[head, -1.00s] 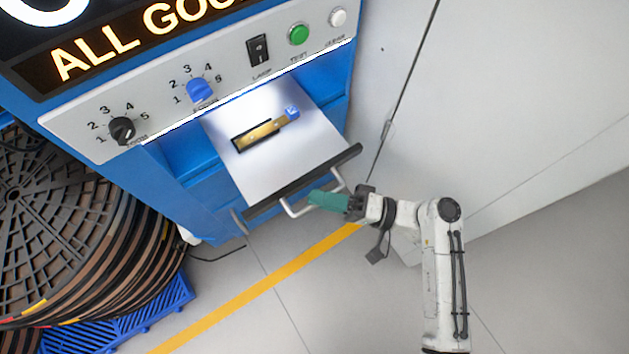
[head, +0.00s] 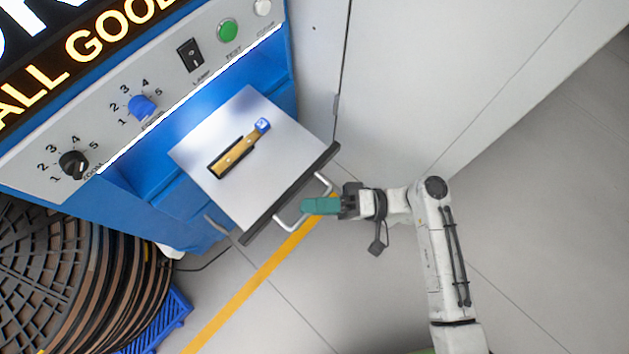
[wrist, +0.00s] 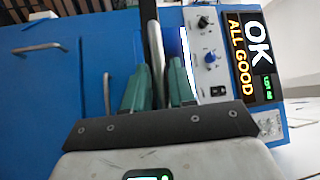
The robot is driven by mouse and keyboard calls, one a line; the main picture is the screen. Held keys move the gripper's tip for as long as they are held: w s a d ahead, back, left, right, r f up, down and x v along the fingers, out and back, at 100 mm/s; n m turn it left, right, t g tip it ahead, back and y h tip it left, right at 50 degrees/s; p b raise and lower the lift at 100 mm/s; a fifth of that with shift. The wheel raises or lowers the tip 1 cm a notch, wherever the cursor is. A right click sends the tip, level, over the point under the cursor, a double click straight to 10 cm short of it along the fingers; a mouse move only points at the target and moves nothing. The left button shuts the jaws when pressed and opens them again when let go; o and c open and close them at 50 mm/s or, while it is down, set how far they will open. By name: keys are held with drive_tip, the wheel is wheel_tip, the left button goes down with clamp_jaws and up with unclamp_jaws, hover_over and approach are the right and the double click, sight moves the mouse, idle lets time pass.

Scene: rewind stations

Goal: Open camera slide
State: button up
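The camera slide (head: 215,190) is a pale flat tray that stands drawn out from the blue machine. A brass-coloured piece with a blue end (head: 238,155) lies on it. Its dark front bar (head: 290,195) carries a silver handle (head: 286,222). My gripper (head: 318,206), with teal fingers, is at the handle. In the wrist view a silver handle bar (wrist: 155,50) runs between the fingers of my gripper (wrist: 158,88), which look closed on it. The exact finger contact is hard to see.
The machine's panel has a black knob (head: 74,164), a blue knob (head: 141,106), a lamp switch (head: 190,55) and a green button (head: 227,30). Stacked reels (head: 60,270) stand at lower left on a blue pallet (head: 165,325). A grey cabinet (head: 420,80) stands at right. Floor in front is open.

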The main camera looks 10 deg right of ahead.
drive_tip(key=shift+o, duration=1.1)
drive_tip(key=shift+d, duration=0.1)
drive_tip(key=v, duration=1)
drive_tip(key=shift+d, duration=0.35)
drive_tip(key=shift+s, duration=0.15)
